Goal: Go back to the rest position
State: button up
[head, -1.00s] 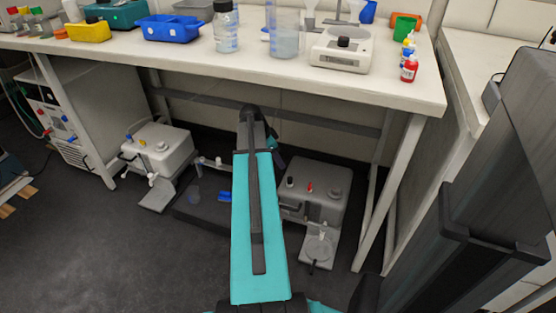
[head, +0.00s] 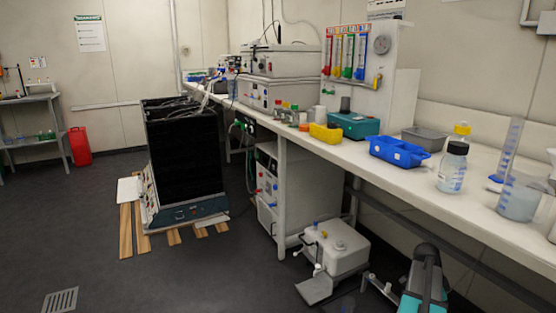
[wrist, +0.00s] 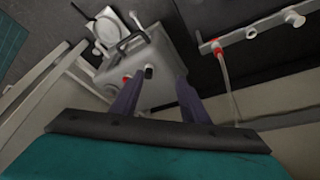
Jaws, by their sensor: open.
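My gripper shows in the wrist view (wrist: 158,98), with its two dark fingers spread apart and nothing between them. Beyond the fingers is a grey box-shaped device (wrist: 160,65) with a red knob and a dark knob, on the floor. I cannot tell any contact between the fingers and it. In the head view only part of my teal and dark arm shows at the bottom right, below the bench edge; the gripper itself is out of that view.
A long white bench (head: 350,155) runs along the right wall, holding a blue tray (head: 398,151), a yellow box (head: 325,133) and bottles. A white device (head: 338,250) stands on the floor beneath. A black cabinet (head: 185,155) stands on wooden slats.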

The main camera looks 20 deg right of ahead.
jog(key=w+a+f+n+p, duration=0.2)
jog(key=w+a+p, duration=0.1)
jog(key=w+a, duration=0.3)
jog(key=w+a+f+n+p, duration=0.1)
jog(key=w+a+p, duration=0.25)
jog(key=a, duration=0.55)
jog(key=w+a+f+n+y+p, duration=0.1)
jog(key=a+f+n+p, duration=0.15)
jog(key=a, duration=0.55)
jog(key=w+a+f+n+p, duration=0.1)
jog(key=w+a+n+p, duration=0.15)
jog(key=a, duration=0.65)
jog(key=s+a+f+n+g+p, duration=0.1)
jog(key=s+a+n+p, duration=0.2)
jog(key=a, duration=0.6)
jog(key=s+a+n+y+p, duration=0.1)
jog(key=s+a+n+p, duration=0.2)
jog(key=s+a+n, duration=0.5)
jog(key=s+a+f+n+g+y+p, duration=0.1)
jog(key=s+a+n+p, duration=0.2)
jog(key=s+a+n, duration=0.3)
jog(key=shift+s+a+f+g, duration=0.35)
jog(key=shift+s+a, duration=0.35)
jog(key=shift+a, duration=1.85)
